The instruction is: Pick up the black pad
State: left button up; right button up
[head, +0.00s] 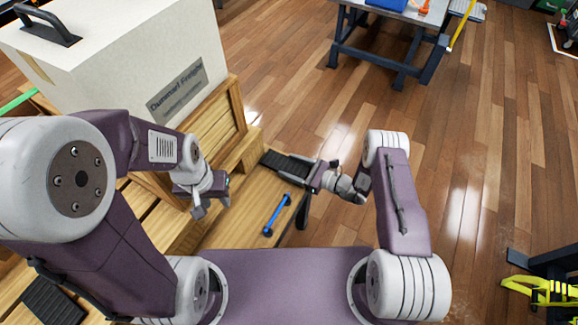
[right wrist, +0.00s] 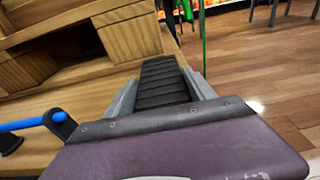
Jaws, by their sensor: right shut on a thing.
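A black ribbed pad (head: 284,163) extends from the jaws of my right gripper (head: 316,172) over the edge of the wooden surface. In the right wrist view the pad (right wrist: 162,84) lies between the two grey fingers (right wrist: 163,95), which are shut on it. I cannot tell whether its far end touches the wood. My left gripper (head: 212,203) hangs above the wooden surface to the left, its fingers apart and empty. Another black ribbed pad (head: 52,302) lies at the lower left.
A blue bar with black ends (head: 278,214) lies on the wooden surface (head: 243,205) between the grippers. A large cream box (head: 120,60) with a black handle stands on the wooden pallet at the left. A dark-legged table (head: 390,50) stands further back.

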aim_at(292, 167)
notch_tip(292, 167, up, 5)
jog(key=shift+d+f+p, duration=0.1)
jog(key=shift+f+p, duration=0.05)
jog(key=shift+p, duration=0.8)
jog(key=s+d+r+m+t+h+p, duration=0.1)
jog(key=s+d+r, duration=0.2)
jog(key=d+r, duration=0.4)
jog(key=s+d+r+m+t+p, duration=0.15)
jog(key=d+r, duration=0.25)
jog(key=d, duration=0.6)
jog(key=s+r+p, duration=0.3)
jog(key=r+p, duration=0.4)
jog(key=s+r+n+g+p, duration=0.1)
jog(key=s+r+p, duration=0.2)
jog(key=r+p, duration=0.5)
jog(key=shift+s+a+r, duration=0.15)
jog(key=shift+s+a, duration=0.1)
